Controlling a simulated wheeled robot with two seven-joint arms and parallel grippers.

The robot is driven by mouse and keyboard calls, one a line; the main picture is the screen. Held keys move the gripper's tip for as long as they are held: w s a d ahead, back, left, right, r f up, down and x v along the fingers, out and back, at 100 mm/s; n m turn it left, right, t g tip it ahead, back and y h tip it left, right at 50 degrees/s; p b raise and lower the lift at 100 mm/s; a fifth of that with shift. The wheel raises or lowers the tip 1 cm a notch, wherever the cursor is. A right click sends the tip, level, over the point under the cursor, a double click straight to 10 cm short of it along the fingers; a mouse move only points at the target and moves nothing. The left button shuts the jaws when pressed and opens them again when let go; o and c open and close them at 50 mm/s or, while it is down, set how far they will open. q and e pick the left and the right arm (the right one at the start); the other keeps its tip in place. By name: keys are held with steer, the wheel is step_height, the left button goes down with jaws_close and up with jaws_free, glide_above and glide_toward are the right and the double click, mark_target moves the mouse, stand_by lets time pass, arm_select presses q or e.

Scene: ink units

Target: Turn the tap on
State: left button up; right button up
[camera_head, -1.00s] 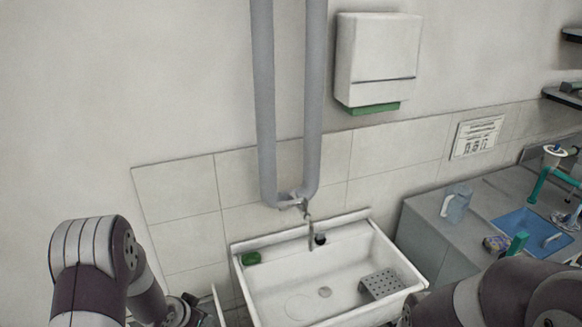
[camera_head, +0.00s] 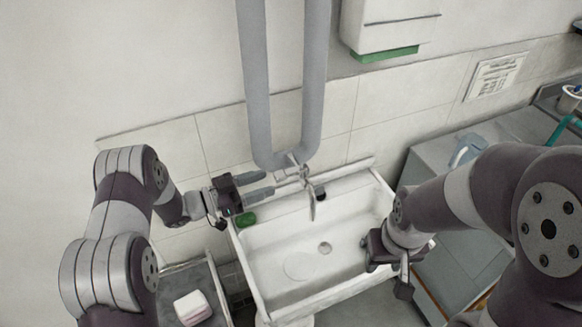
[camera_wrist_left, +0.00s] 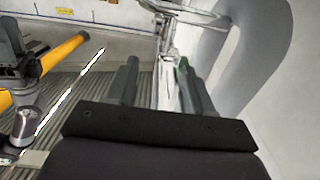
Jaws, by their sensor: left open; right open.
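The metal tap (camera_head: 308,185) sticks out from the wall at the bottom of the grey U-shaped pipe, with its spout hanging over the white basin (camera_head: 350,292). My left gripper (camera_head: 274,184) is open, just left of the tap and pointing at it. In the left wrist view the open fingers (camera_wrist_left: 158,82) are apart, with metal tap parts (camera_wrist_left: 168,35) beyond and between them. I cannot tell whether they touch the tap. My right gripper (camera_head: 368,256) is open and empty over the basin's right side. No water shows at the spout.
The grey pipe (camera_head: 257,100) rises close above my left gripper. A green soap (camera_head: 246,219) lies on the basin's back left corner. A towel dispenser (camera_head: 390,25) hangs on the wall. A worktop (camera_head: 425,170) stands on the right. A pale block (camera_head: 192,308) lies at lower left.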

mark_target(307, 168)
arm_select(q)
steer(key=p+x, duration=0.1)
steer(key=x, duration=0.1)
steer(key=w+x, duration=0.1)
steer(key=x, duration=0.2)
steer(key=p+x, duration=0.1)
steer(key=x, duration=0.2)
steer(key=shift+w+a+f+p, duration=0.15)
steer(key=shift+w+f+p, duration=0.05)
steer(key=shift+p, duration=0.1)
steer(key=shift+s+d+r, duration=0.1)
steer(key=shift+s+d, duration=0.1)
steer(key=shift+d, duration=0.25)
steer(key=shift+w, duration=0.3)
steer(key=shift+c, duration=1.2)
steer(key=c, duration=0.5)
jaws_close()
arm_select(e)
steer(key=r, duration=0.1)
steer(key=w+r, duration=0.1)
steer(key=r, duration=0.1)
steer(key=shift+w+r, duration=0.1)
steer(key=shift+r, duration=0.05)
